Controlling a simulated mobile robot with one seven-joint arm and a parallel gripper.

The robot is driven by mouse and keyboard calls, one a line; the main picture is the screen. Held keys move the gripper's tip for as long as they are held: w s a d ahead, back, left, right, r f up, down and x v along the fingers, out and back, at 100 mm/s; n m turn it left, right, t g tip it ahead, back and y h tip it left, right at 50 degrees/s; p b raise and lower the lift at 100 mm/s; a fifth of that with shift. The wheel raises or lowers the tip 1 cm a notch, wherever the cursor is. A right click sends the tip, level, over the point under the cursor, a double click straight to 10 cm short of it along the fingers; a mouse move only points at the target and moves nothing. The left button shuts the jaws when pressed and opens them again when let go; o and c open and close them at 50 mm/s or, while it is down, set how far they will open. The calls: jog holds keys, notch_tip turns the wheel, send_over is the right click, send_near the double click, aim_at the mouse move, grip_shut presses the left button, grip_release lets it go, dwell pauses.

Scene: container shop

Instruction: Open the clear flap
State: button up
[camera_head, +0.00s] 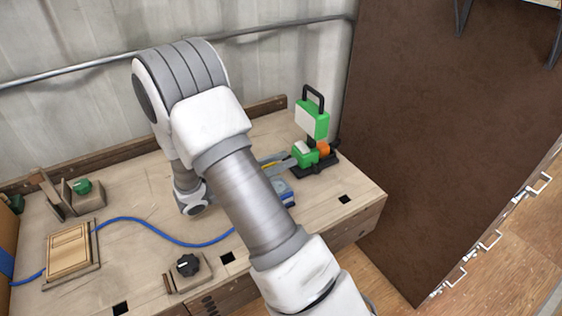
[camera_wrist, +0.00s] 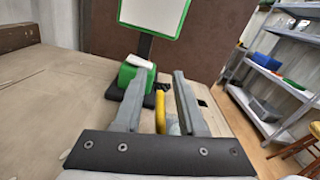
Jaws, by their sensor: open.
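A green device stands at the back right of the workbench in the head view. It has an upright pale panel in a green frame (camera_head: 312,120) with a black handle on top, and a green block (camera_head: 304,155) on a black base. In the wrist view the framed panel (camera_wrist: 155,14) rises ahead and the green block (camera_wrist: 136,78) sits below it. I cannot tell which part is the clear flap. My gripper (camera_wrist: 158,76) is open and points at the device, its fingers in front of the block. A yellow piece (camera_wrist: 160,110) shows between the fingers; I cannot tell any contact.
A blue cable (camera_head: 165,231) crosses the workbench (camera_head: 140,187). A wooden panel (camera_head: 68,252), a black knob (camera_head: 187,265) and a green-topped fixture (camera_head: 82,187) are on the left and front. A brown wall (camera_head: 440,130) stands at right. Shelves (camera_wrist: 268,85) show in the wrist view.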

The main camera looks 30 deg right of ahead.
grip_shut()
dwell(1.4)
